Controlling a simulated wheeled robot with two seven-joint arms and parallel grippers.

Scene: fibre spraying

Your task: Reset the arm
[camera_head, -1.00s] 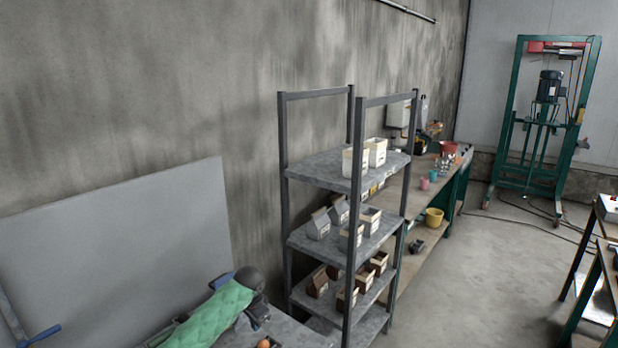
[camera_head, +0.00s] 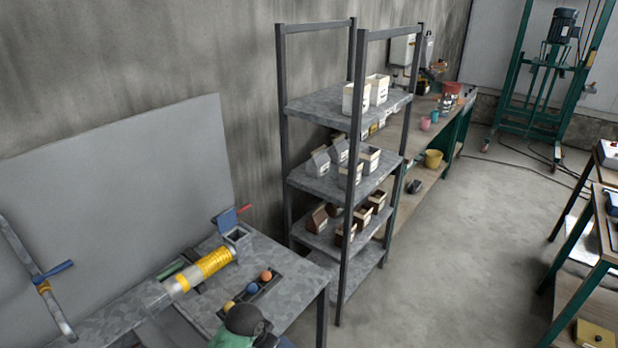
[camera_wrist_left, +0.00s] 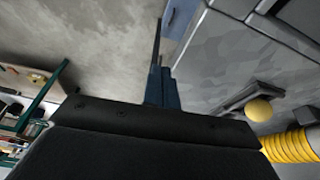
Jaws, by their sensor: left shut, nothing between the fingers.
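My left arm in its green sleeve, with a black joint, shows at the bottom edge of the head view, in front of the grey workbench (camera_head: 292,288). The hand beyond it is mostly cut off by the frame. In the left wrist view my left gripper (camera_wrist_left: 160,80) has its dark blue fingers together with nothing between them. It is over the floor, apart from the bench, whose top shows at the right of that view. My right gripper is in neither current view.
A yellow-wrapped cylinder (camera_head: 205,268) lies on the bench beside a black tray holding an orange ball (camera_head: 266,275), a blue ball (camera_head: 253,288) and a yellow ball (camera_head: 229,306). A metal shelf (camera_head: 330,185) with cartons stands behind. Floor at right (camera_head: 455,265) is clear.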

